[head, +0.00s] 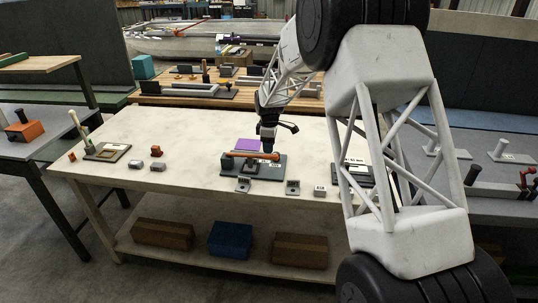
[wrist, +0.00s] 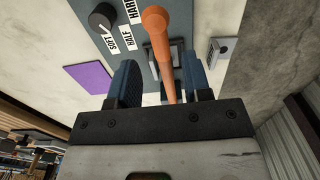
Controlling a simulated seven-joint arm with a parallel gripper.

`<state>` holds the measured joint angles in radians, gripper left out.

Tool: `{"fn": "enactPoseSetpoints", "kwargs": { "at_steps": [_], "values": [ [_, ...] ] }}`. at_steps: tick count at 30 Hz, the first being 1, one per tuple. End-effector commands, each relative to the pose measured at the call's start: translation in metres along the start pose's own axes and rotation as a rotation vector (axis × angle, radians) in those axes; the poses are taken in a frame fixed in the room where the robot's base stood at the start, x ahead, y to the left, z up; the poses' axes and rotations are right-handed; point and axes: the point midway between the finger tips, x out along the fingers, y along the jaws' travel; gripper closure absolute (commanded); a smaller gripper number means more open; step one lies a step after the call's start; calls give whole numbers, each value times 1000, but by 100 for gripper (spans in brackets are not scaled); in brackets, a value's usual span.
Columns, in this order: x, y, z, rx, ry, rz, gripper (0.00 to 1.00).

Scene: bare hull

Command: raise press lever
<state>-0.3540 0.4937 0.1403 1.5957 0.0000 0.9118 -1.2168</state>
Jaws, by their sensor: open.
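The press stands on a dark grey base plate (head: 275,172) near the middle of the pale table. Its orange lever (head: 238,154) lies close to level across the plate in the head view. In the wrist view the lever (wrist: 157,28) runs from the top edge down between my fingers. My gripper (head: 268,148) is above the press and points down. In the wrist view my gripper (wrist: 160,66) is open, with one blue finger on each side of the lever. I cannot tell whether either finger touches it. Part of the press is hidden behind the lever and fingers.
A black knob (wrist: 102,17) with SOFT, HALF and HARD labels sits on the plate. A purple sheet (head: 246,144) lies behind the press. Small metal brackets (head: 243,184) stand in front. A board with a stick (head: 107,152) is at left. The table between has free room.

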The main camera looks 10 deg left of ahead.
Motion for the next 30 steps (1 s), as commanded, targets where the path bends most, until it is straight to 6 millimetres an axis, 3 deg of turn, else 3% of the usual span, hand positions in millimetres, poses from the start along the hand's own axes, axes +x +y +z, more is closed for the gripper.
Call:
{"fn": "enactPoseSetpoints", "kwargs": {
  "at_steps": [12, 23, 30],
  "values": [
    [42, 0, 0, 0, 0, -1, 55],
    [45, 0, 0, 0, 0, 0, 55],
    [45, 0, 0, 0, 0, 0, 89]
  ]
}}
